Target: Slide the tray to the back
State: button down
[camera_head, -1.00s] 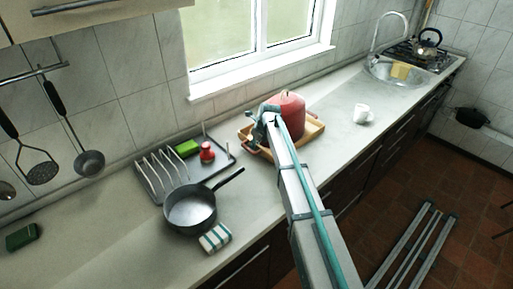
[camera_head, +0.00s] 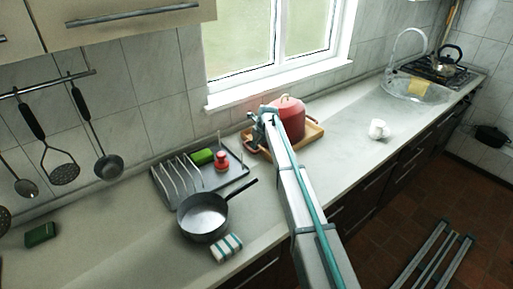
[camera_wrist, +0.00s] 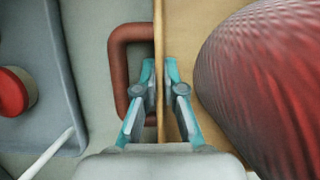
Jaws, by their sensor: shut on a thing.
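The wooden tray (camera_head: 311,136) lies on the counter in the head view, close to the back wall below the window. A red lidded pot (camera_head: 291,122) stands on it; its ribbed side (camera_wrist: 270,75) fills the right of the wrist view. My gripper (camera_wrist: 160,65) is shut on the tray's thin side wall (camera_wrist: 159,40), one finger on each side. A reddish-brown looped handle (camera_wrist: 119,60) sticks out from that wall, beside the left finger. In the head view my arm hides part of the tray and pot.
A grey dish rack (camera_head: 238,173) with a green sponge (camera_head: 202,157) and a red-topped item (camera_head: 221,161) stands close left of the tray. A white mug (camera_head: 378,129) stands to the right.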

jog(key=shift+w+a, duration=0.3)
jog(key=shift+w, duration=0.15)
jog(key=c, duration=1.2)
grip_release()
jog(key=shift+s, duration=0.1)
jog(key=v, duration=1.2)
